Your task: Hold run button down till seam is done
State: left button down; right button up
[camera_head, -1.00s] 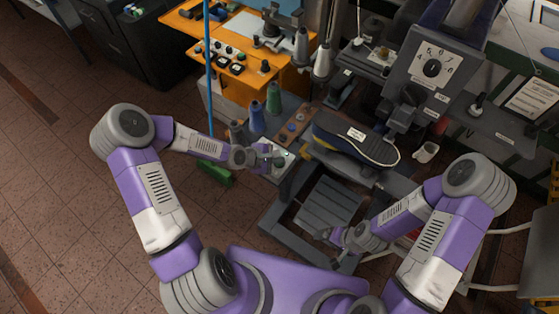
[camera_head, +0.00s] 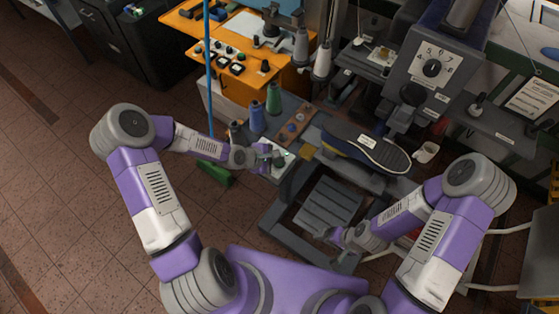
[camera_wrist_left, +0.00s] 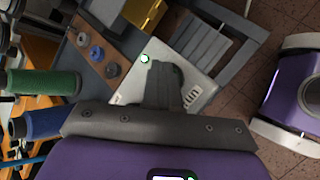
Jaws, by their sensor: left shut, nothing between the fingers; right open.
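My left gripper (camera_head: 280,157) is shut and empty, its fingertips over the pale control panel (camera_head: 287,167) at the machine's left front. In the left wrist view the shut fingers (camera_wrist_left: 163,72) cover the middle of this panel (camera_wrist_left: 198,78). A "run" label (camera_wrist_left: 191,96) shows beside the fingers. A small round green-white spot (camera_wrist_left: 145,58) shows just past the fingertips. The run button itself seems hidden by the fingers; I cannot tell whether it is pressed.
The slatted pedal (camera_head: 328,203) is in front. Blue and green thread cones (camera_head: 257,117) stand behind the left gripper. A yellow block (camera_head: 307,151) is beside the shoe. A white mug (camera_head: 426,152) stands at right. A green block (camera_head: 213,174) is lower left.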

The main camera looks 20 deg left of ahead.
dwell(0.4)
pick_arm(q)
jog(key=shift+r+p, duration=0.85)
jog(key=shift+r, duration=0.1)
notch_tip(320, 180, up, 5)
jog(key=p, duration=0.4)
dwell(2.8)
notch_tip(320, 180, up, 4)
jog(key=p, duration=0.4)
jog(key=shift+f, duration=0.1)
